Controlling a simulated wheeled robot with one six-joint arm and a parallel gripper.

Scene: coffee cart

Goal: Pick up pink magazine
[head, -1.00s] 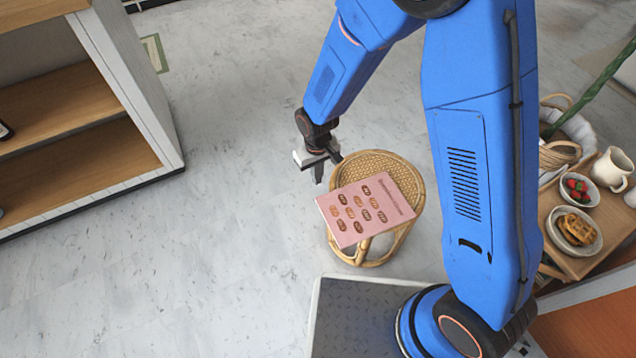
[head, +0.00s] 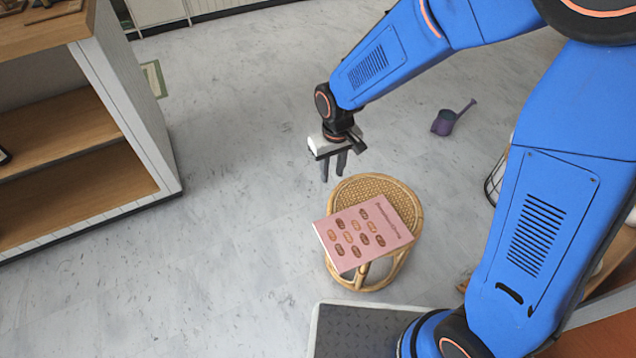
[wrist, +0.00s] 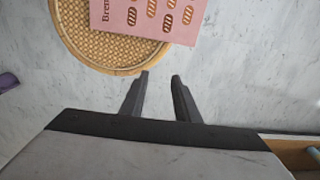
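The pink magazine (head: 362,238) lies flat on a round rattan stool (head: 405,203), with part of it jutting past the stool's near left edge. In the wrist view the magazine (wrist: 160,14) is at the top, cut off by the frame, on the woven stool seat (wrist: 90,45). My gripper (head: 334,168) is above and behind the stool, apart from the magazine, with its fingers pointing down. In the wrist view its fingers (wrist: 160,76) are parted with nothing between them.
A shelf unit (head: 80,130) with wooden boards stands at the left. A purple watering can (head: 450,120) sits on the floor behind the stool to the right. The grey floor (head: 230,230) left of the stool is clear.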

